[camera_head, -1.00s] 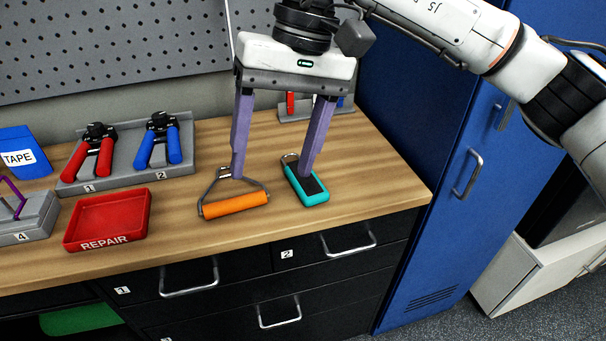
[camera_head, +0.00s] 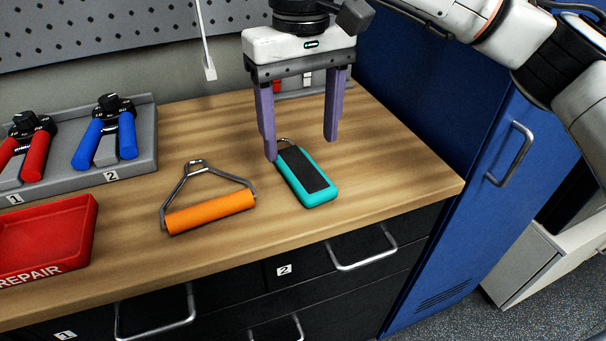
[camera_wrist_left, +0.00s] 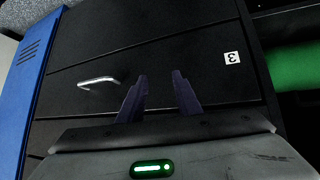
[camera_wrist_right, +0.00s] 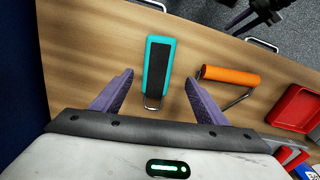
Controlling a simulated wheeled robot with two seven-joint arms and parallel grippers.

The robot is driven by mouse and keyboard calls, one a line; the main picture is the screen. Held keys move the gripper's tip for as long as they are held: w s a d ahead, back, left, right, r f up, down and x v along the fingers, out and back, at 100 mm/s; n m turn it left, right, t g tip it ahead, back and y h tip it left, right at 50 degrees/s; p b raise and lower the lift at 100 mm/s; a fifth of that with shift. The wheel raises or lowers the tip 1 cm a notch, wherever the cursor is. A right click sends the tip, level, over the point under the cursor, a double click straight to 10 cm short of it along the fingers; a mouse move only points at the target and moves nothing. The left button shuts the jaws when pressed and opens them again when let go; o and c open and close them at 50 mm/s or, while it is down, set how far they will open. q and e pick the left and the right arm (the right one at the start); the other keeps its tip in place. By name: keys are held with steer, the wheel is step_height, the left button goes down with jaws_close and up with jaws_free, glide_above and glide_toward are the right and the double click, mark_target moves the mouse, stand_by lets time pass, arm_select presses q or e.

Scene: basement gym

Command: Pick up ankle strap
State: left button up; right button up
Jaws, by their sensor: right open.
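The ankle strap, a teal pad with a black middle and a metal ring (camera_head: 305,176), lies on the wooden bench top near its right front. My right gripper (camera_head: 301,148) is open and empty, pointing down near the strap's ring end. One finger looks close to the strap's left edge; I cannot tell if it touches. In the right wrist view the strap (camera_wrist_right: 158,66) lies ahead between the two spread fingers (camera_wrist_right: 159,78), ring end nearest. My left gripper (camera_wrist_left: 160,80) shows only in the left wrist view, fingers apart and empty, before black drawers.
An orange-gripped handle (camera_head: 210,211) lies left of the strap. Further left are a red REPAIR tray (camera_head: 88,222) and a grey rack (camera_head: 148,146) with red and blue hand grips. Pegboard stands behind, a blue locker (camera_head: 480,215) at right. Bench right of the strap is clear.

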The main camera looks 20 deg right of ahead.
mark_target(303, 169)
steer(key=f, duration=0.6)
steer(key=shift+w+d+f, duration=0.2)
steer(key=shift+w+f, duration=0.05)
steer(key=c, duration=1.2)
step_height(303, 169, up, 10)
steer(key=shift+p, duration=0.3)
